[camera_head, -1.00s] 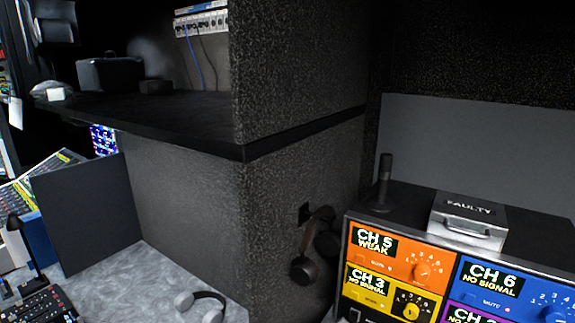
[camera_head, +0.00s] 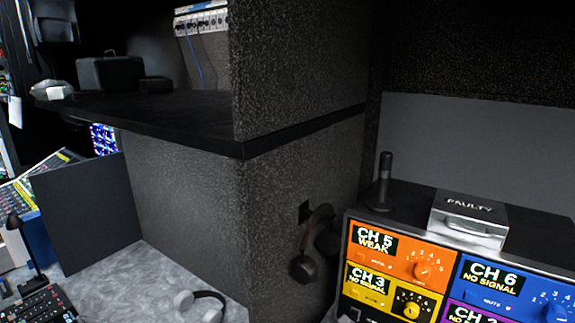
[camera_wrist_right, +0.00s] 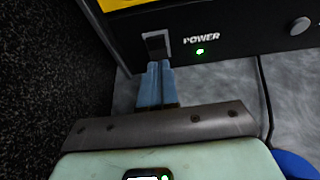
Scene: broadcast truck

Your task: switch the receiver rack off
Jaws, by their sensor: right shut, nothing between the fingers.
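The receiver rack (camera_head: 348,250) stands at the lower right of the head view, with coloured channel panels reading CH 5 WEAK, CH 3 NO SIGNAL and CH 6 NO SIGNAL. In the right wrist view its black lower front shows a dark rocker switch (camera_wrist_right: 157,46) beside the word POWER. A green power light (camera_wrist_right: 200,51) glows under that word. My right gripper (camera_wrist_right: 155,66) is shut and empty, its blue fingertips just below the switch, at or very near its lower edge. I cannot tell whether they touch. My left gripper is not in view.
White headphones (camera_head: 201,304) lie on the grey desk. A cable runs down right of the gripper.

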